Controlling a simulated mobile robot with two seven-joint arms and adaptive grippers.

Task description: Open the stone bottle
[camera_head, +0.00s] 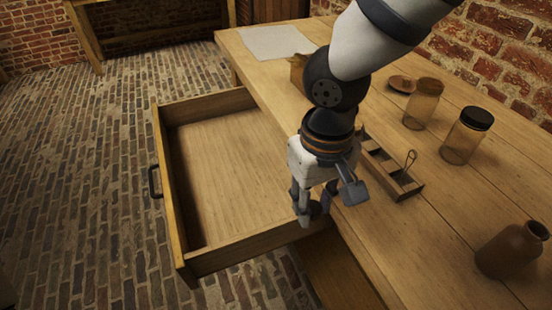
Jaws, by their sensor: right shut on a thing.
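My right gripper (316,210) points down at the table's front edge, over the right end of the open drawer, well left of the bottle. Its fingers are shut on a small dark thing, partly hidden between the fingertips; I cannot tell for sure what it is. My left gripper is not in view.
The drawer (262,238) is pulled out and its visible floor is bare. A wooden divided tray (406,188) with a wire loop lies behind my gripper. Two glass jars, one cork-colored-lidded (421,108) and one black-lidded (466,138), stand farther back. A small dish (401,84) and pale sheet (275,42) lie beyond.

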